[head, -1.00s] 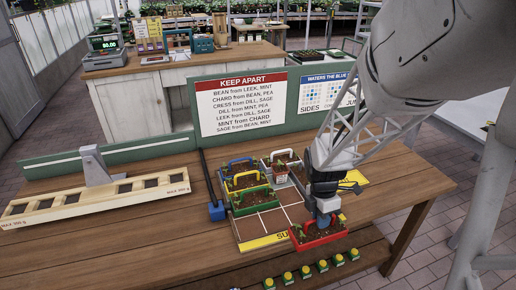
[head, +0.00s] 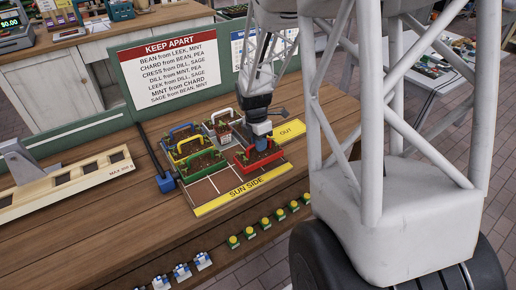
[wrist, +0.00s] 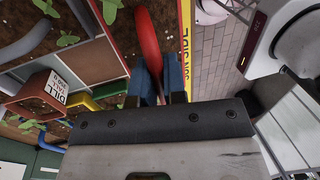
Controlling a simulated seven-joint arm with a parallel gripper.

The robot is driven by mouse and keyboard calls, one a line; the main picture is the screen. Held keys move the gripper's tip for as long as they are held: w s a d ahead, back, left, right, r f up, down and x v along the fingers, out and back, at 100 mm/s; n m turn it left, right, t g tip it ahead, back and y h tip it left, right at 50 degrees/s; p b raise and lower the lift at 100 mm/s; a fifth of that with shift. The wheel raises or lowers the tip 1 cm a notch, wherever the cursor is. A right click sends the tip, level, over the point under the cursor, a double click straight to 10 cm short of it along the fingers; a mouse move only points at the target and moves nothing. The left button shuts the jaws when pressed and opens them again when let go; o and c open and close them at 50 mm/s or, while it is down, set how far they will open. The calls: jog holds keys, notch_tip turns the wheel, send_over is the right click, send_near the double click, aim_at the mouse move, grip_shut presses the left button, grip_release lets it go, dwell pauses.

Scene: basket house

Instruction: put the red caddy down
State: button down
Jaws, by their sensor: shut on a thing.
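The red caddy (head: 262,161) has dark soil and seedlings. In the head view it is over the right column of the divided tray (head: 201,192), behind the yellow SUN SIDE strip (head: 243,191) and beside the green caddy (head: 199,168). I cannot tell whether its base touches the tray. My gripper (head: 262,142) is above it, shut on its handle. In the wrist view the red handle (wrist: 148,40) runs between the blue fingers of my gripper (wrist: 157,82). Much of the caddy's far side is hidden by my gripper.
Blue (head: 184,128), yellow (head: 186,148) and pale-handled (head: 222,117) caddies stand in the tray. Bare front cells lie left of the red caddy. A yellow OUT plate (head: 289,131) is at right. A KEEP APART sign (head: 169,70) stands behind. Yellow-topped pieces (head: 265,224) line the front.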

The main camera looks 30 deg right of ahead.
jog(key=shift+w+d+f, duration=0.1)
jog(key=shift+w+d, duration=0.2)
jog(key=shift+w, duration=0.35)
jog(key=shift+f, duration=1.75)
jog(key=shift+f, duration=0.1)
jog(key=c, duration=1.2)
grip_release()
jog(key=r, duration=0.4)
jog(key=w+r, duration=0.1)
jog(key=r, duration=0.3)
jog(key=w+r, duration=0.1)
jog(key=r, duration=0.3)
jog(key=shift+w, duration=0.15)
